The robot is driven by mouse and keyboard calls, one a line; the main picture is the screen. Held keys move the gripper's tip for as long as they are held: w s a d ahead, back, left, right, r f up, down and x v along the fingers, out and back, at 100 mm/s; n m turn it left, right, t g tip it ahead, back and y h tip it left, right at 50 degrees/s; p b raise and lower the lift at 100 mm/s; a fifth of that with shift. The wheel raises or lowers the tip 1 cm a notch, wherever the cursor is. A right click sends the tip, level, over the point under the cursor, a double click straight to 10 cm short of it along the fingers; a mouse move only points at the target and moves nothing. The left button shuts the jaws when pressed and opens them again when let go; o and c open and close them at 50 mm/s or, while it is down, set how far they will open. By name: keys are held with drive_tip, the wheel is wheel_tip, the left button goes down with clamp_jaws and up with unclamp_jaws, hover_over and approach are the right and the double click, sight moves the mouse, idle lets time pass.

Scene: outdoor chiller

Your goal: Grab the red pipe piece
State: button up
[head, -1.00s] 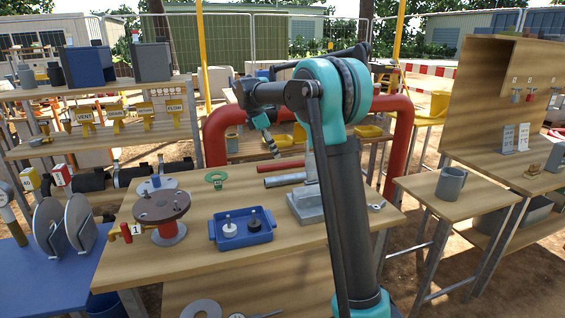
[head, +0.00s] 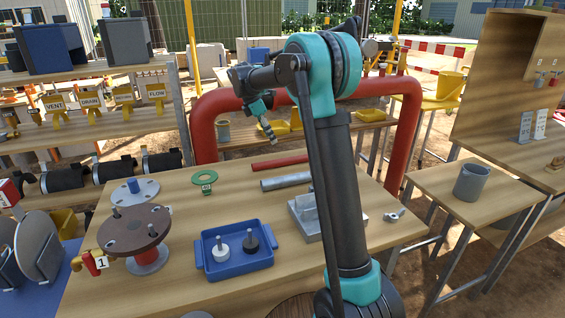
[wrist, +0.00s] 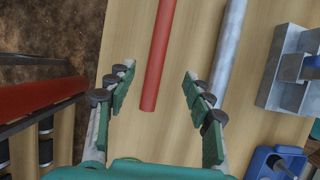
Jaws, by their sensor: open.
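The red pipe piece (head: 280,163) is a short, thin straight rod lying flat near the back of the wooden table. In the wrist view the red pipe piece (wrist: 158,60) runs from the top edge down to a blunt end between my fingers. My gripper (head: 270,141) hangs above the table, just left of and above the pipe in the head view. In the wrist view my gripper (wrist: 157,76) is open, with one finger on each side of the pipe's near end and clear gaps. Its height above the pipe is hard to tell.
A grey pipe (head: 286,181) lies beside the red one. A metal block (head: 306,218), a blue tray (head: 236,256) and a green ring (head: 204,182) share the table. A large red pipe arch (head: 204,128) stands behind the table. Bare wood surrounds the red piece.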

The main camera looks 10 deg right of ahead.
sight(282, 159)
drive_tip(key=x, duration=1.3)
drive_tip(key=shift+w, duration=0.15)
clamp_jaws()
